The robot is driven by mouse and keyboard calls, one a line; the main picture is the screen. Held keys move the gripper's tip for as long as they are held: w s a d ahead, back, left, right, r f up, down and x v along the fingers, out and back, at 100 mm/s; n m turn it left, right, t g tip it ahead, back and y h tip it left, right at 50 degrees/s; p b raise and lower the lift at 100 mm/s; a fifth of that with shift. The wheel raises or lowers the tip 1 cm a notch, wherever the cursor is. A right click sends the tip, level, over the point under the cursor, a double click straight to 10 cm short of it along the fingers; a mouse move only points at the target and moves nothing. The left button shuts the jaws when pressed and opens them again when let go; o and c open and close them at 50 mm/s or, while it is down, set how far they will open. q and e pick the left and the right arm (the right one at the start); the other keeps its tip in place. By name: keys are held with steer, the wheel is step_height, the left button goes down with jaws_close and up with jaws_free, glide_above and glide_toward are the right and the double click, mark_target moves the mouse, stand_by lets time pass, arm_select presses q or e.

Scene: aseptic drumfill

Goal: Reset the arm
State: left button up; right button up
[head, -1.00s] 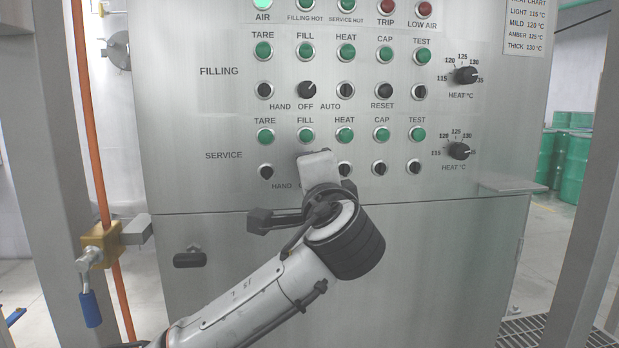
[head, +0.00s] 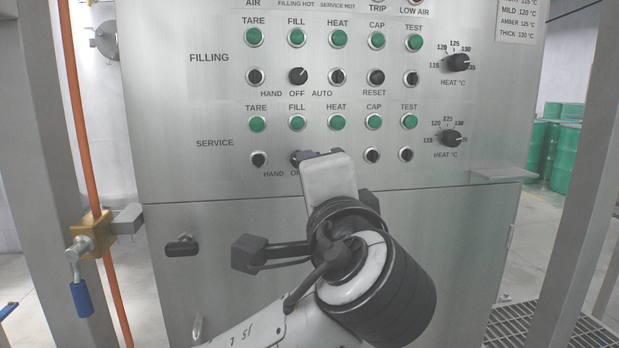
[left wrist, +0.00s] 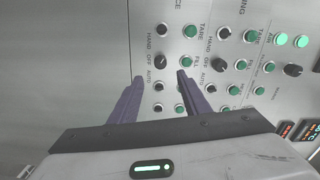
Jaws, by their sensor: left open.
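My left gripper (head: 318,155) reaches up in front of the steel control panel (head: 200,100) in the head view. Its fingertips show just past the pale wrist housing and hide part of the SERVICE switch row around the FILL switch. In the left wrist view the two purple fingers (left wrist: 160,76) are spread apart with nothing between them. The SERVICE switches and green buttons show beyond them, apart from the fingers as far as I can tell. The FILLING FILL switch (head: 298,76) is visible. My right gripper is not in view.
A steel post with an orange hose (head: 83,130) and a brass valve with a blue handle (head: 81,298) stand at the left. A small shelf (head: 502,175) juts out at the panel's right. Green drums (head: 566,160) stand behind at the right.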

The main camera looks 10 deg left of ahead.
arm_select(q)
steer(key=s+a+f+n+g+h, duration=0.1)
steer(key=s+a+f+g, duration=0.1)
steer(key=f, duration=0.8)
steer(key=s+a+f+n+g+h, duration=0.2)
steer(key=f+g, duration=0.1)
steer(key=f, duration=0.7)
steer(key=s+a+f+n+g+h, duration=0.1)
steer(key=a+f+g, duration=0.15)
steer(key=f, duration=0.75)
steer(key=s+a+f+n+g+h, duration=0.1)
steer(key=s+a+f+n+g, duration=0.3)
steer(key=s+f, duration=0.7)
steer(key=s+a+f+n+g, duration=0.25)
steer(key=s+a+f, duration=0.4)
steer(key=s, duration=0.85)
steer(key=w+d+f+t+h+p, duration=0.2)
steer(key=w+d+f+t+p, duration=0.3)
steer(key=d+p, duration=0.1)
steer(key=shift+d+f+h, duration=0.25)
steer(key=shift+d+h, duration=0.05)
steer(key=shift+d, duration=0.05)
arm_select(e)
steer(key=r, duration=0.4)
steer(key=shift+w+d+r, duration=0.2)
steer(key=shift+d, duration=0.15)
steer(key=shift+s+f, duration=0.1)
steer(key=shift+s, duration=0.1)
